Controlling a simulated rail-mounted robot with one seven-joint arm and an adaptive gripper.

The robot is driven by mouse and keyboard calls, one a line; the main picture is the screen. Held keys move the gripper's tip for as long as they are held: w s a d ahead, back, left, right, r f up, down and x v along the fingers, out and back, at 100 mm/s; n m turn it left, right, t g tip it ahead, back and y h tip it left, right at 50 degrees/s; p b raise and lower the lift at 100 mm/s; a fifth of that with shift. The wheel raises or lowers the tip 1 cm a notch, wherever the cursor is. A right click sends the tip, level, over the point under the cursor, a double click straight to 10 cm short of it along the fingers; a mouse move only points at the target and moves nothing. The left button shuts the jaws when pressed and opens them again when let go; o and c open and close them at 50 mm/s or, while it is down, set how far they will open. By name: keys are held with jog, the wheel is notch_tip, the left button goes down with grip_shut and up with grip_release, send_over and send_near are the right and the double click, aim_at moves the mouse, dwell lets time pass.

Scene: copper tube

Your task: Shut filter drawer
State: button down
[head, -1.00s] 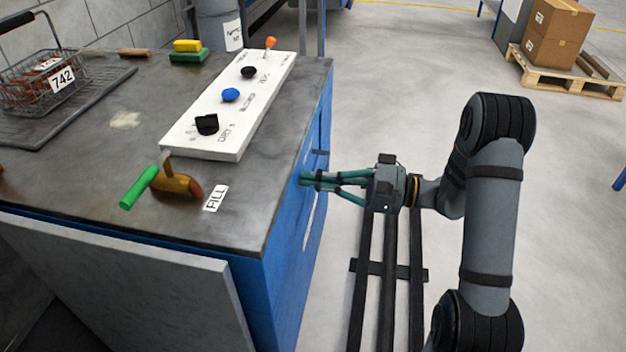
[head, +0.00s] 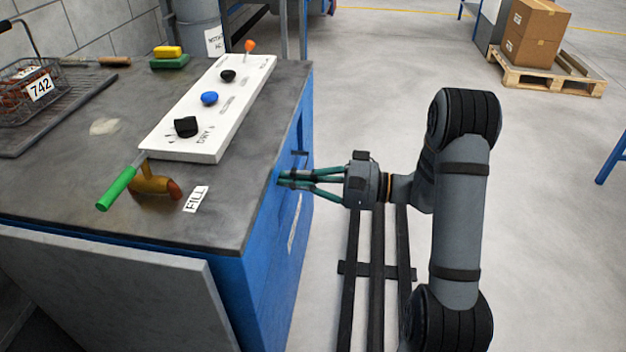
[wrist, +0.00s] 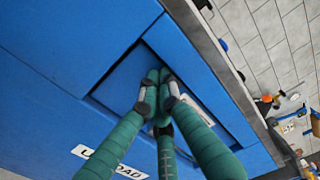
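The filter drawer's blue front (wrist: 125,78) appears to be the panel inside a dark-edged opening in the cabinet's side in the wrist view. A white label (wrist: 196,112) on it is partly hidden by my fingers. My gripper (wrist: 160,78) has its teal fingers drawn together, with the tips against or very close to this front. In the head view my gripper (head: 284,180) is at the right side of the blue cabinet (head: 262,285), just below the worktop edge. The drawer front is hard to make out there, and I cannot tell how far it stands out.
A grey slab (head: 120,290) leans at the cabinet's front. Open floor lies to the right, with boxes on a pallet (head: 530,80) beyond.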

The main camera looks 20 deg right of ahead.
jog(key=p+v, duration=0.1)
jog(key=v, duration=1.3)
jog(key=shift+w, duration=0.1)
jog(key=b+x, duration=0.1)
jog(key=x, duration=1.2)
jog(key=shift+a, duration=0.25)
